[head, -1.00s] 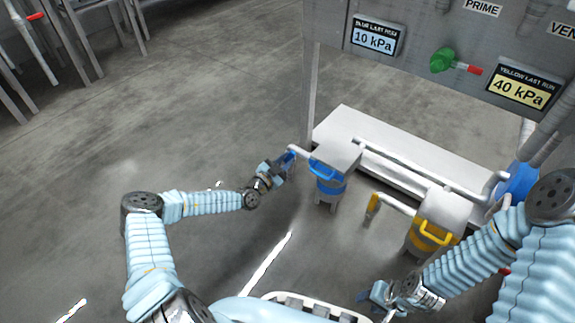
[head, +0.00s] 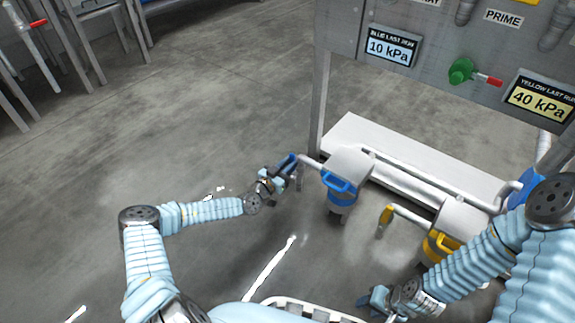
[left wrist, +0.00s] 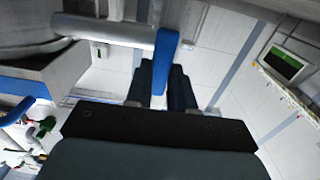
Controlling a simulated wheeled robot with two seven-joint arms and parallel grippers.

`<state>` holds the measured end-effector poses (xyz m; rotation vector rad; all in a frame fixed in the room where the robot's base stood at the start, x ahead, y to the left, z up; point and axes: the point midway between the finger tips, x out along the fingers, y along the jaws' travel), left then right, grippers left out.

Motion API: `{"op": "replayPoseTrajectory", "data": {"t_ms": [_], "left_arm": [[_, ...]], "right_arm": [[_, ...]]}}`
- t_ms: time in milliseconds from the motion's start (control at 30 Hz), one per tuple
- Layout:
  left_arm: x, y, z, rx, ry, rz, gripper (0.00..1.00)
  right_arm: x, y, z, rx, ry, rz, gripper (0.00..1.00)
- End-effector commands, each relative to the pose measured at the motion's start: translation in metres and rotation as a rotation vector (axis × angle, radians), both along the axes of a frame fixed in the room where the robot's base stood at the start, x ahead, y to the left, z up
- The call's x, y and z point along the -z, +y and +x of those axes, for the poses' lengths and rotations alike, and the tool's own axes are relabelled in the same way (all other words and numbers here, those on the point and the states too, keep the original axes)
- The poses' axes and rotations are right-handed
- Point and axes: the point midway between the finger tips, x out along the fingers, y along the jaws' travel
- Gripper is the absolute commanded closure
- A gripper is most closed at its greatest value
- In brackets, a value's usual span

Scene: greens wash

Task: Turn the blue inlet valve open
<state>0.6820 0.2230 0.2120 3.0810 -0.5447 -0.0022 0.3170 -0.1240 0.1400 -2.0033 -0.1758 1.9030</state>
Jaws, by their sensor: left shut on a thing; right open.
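The blue inlet valve handle (head: 286,162) is at the left end of the white pipe on the blue-banded canister (head: 342,190). My left gripper (head: 294,173) is at this handle, shut on it. In the head view the handle slants down and left from the pipe end. In the left wrist view the blue handle (left wrist: 165,58) sits between the dark fingertips, at the end of the pale pipe (left wrist: 105,30). Fingers and handle partly hide each other. My right gripper (head: 375,300) is open and empty, low in the head view, left of and below the yellow-banded canister.
The yellow-banded canister (head: 440,245) has its own yellow valve handle (head: 385,217). A white platform (head: 350,130) lies behind the canisters. Above stands a grey panel with a green valve (head: 461,71) and pressure signs (head: 391,46). The floor at left is open.

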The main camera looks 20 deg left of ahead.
Motion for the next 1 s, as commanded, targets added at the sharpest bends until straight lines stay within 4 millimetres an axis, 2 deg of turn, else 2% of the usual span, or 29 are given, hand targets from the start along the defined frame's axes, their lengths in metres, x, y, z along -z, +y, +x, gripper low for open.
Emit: {"op": "replayPoseTrajectory", "data": {"t_ms": [267,300,433,767,867,1000], "left_arm": [[0.002,0.003,0.0,-0.005,0.005,-0.004,1.0],[0.002,0.003,0.0,-0.006,0.005,-0.004,0.71],[0.001,0.002,0.0,-0.004,0.003,-0.003,0.51],[0.0,0.002,-0.002,-0.003,0.002,-0.002,0.51],[-0.001,0.007,-0.012,-0.003,0.003,-0.002,0.51],[-0.001,0.017,-0.04,-0.005,0.004,-0.003,0.51]], "right_arm": [[0.0,0.0,0.0,0.0,0.0,0.0,0.57],[0.0,0.0,0.0,0.0,0.0,0.0,0.57],[0.0,0.0,0.0,0.0,0.0,0.0,0.57],[-0.001,0.0,0.0,0.0,0.0,0.0,0.57],[-0.004,0.0,0.0,0.0,0.001,0.0,0.57],[-0.011,0.0,0.0,-0.001,0.002,0.0,0.57]]}}
